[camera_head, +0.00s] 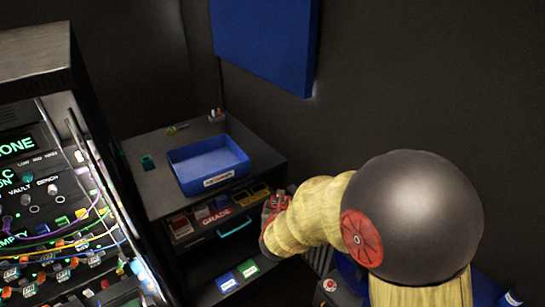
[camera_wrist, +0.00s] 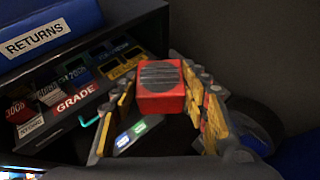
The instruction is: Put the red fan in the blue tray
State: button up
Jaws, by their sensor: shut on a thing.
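The red fan (camera_wrist: 161,88) is a small red block with a dark grille on its top face, held between the fingers of my gripper (camera_wrist: 160,105) in the wrist view. My gripper is shut on it. In the head view my gripper (camera_head: 274,207) is at the front right of the cabinet, low beside the drawer, and the fan is hard to tell apart from it there. The blue tray (camera_head: 190,187) sits on the cabinet top with a RETURNS label on its front. Its corner shows at the upper left of the wrist view (camera_wrist: 75,20). The tray looks empty.
An open drawer (camera_head: 207,217) marked GRADE, with several small items, juts out below the tray. A shelf below it holds a blue and a green item. A rack with cables (camera_head: 50,190) stands at the left. Small objects lie on the cabinet top (camera_head: 150,195).

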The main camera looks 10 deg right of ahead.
aim_at(209, 168)
jog(key=i+j+z, duration=0.1)
jog(key=j+z, duration=0.15)
jog(key=z, duration=0.15)
jog(key=j+z, duration=0.5)
jog(key=z, duration=0.25)
jog(key=j+z, duration=0.4)
jog(key=l, duration=0.1)
